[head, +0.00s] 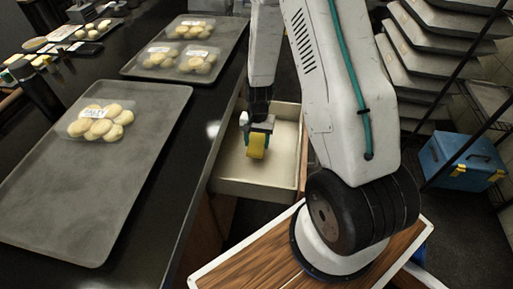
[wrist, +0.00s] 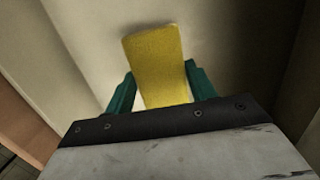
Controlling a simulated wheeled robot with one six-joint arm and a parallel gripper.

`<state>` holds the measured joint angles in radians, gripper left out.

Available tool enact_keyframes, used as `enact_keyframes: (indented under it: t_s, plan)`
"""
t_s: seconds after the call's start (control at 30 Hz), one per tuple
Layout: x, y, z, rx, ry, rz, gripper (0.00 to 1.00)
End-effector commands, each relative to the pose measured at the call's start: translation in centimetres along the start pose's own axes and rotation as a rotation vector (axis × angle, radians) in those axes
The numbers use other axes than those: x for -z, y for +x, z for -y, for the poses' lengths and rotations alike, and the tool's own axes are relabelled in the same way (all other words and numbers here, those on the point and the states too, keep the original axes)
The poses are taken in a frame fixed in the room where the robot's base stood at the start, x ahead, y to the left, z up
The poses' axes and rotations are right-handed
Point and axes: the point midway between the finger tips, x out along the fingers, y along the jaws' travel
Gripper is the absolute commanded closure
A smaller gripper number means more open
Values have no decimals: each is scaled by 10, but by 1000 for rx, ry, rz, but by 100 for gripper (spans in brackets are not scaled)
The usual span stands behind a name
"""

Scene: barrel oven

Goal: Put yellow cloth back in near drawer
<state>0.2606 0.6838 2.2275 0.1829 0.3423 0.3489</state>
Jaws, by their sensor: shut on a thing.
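The yellow cloth (head: 256,146) is a small folded piece hanging from my gripper (head: 257,134). In the wrist view the cloth (wrist: 157,62) sits between the two green fingers of my gripper (wrist: 155,88), which are shut on it. The near drawer (head: 255,186) is pulled out from the dark counter and has a pale, empty-looking inside. My gripper and the cloth are over the drawer opening in the head view. How far the cloth is above the drawer floor I cannot tell.
The dark counter (head: 192,143) runs along the left with trays (head: 60,190) holding packs of buns (head: 100,122). A tray rack (head: 440,50) and a blue box (head: 462,160) stand on the right. The drawer walls surround my gripper.

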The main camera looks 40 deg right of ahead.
Motion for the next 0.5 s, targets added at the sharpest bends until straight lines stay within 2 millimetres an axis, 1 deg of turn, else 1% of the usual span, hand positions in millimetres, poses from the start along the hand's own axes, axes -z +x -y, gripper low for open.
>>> enact_keyframes:
  t_s: [0.2,0.3,0.4,0.5]
  plan:
    - [3,29,-1,-1,2,3,79]
    - [6,40,-1,0,1,1,79]
    - [6,44,-2,0,3,0,79]
    - [7,44,-2,1,3,0,79]
